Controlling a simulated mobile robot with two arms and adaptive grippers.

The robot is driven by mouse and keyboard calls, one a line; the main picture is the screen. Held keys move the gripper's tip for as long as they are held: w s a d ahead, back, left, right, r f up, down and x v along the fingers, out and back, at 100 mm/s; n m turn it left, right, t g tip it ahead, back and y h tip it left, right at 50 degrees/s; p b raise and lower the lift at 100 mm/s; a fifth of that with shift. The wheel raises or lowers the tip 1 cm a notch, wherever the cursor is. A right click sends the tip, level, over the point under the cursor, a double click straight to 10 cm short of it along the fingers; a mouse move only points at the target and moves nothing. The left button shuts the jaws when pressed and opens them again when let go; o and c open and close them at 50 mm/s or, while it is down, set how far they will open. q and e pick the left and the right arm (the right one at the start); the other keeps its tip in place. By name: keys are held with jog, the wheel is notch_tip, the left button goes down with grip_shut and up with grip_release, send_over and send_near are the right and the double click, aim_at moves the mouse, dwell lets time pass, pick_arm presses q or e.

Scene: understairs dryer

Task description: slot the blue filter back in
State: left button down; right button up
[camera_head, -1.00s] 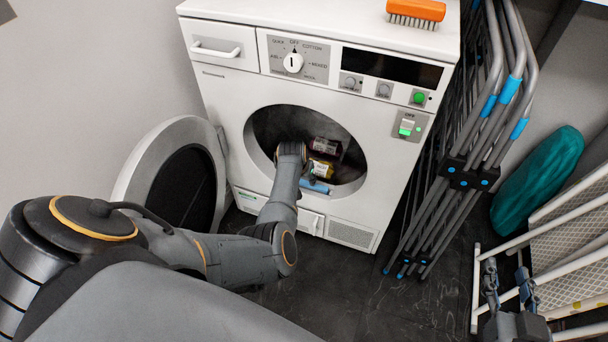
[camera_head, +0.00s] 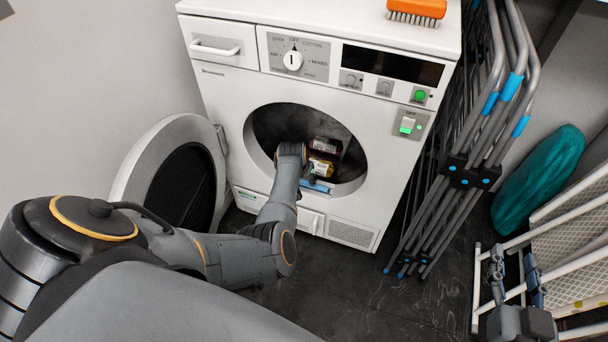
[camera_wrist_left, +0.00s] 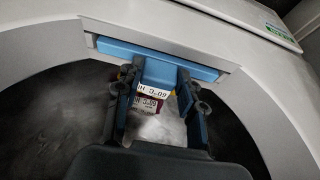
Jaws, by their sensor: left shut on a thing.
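The blue filter (camera_head: 316,187) is at the lower rim of the dryer's round opening. In the left wrist view its long blue bar (camera_wrist_left: 110,47) lies lengthwise in the recessed slot (camera_wrist_left: 90,25) in the rim, with a blue tab sticking out. How deep it sits is unclear. My left gripper (camera_wrist_left: 157,80) is shut on the tab; in the head view its fingers are mostly hidden by its own wrist. My right gripper (camera_head: 514,279) is open and empty at the lower right, well away from the dryer (camera_head: 230,115).
The round door (camera_head: 130,180) stands open at left. A red item (camera_head: 326,147) and a yellow item (camera_head: 320,168) with labels lie inside the drum. Folded grey racks (camera_head: 470,150) stand close right of the dryer. An orange brush (camera_head: 416,9) lies on top.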

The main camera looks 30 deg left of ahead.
pick_arm(q)
jog(key=shift+f, duration=0.3)
jog(key=c, duration=0.7)
grip_release()
jog(key=shift+c, duration=0.2)
jog(key=v, duration=1.2)
pick_arm(e)
jog(key=shift+w+a+r+t, duration=0.1)
jog(key=shift+r+t, duration=0.15)
jog(key=shift+r, duration=0.2)
jog(key=shift+w+a+r+t, duration=0.1)
jog(key=shift+r+t, duration=0.15)
jog(key=shift+r, duration=0.2)
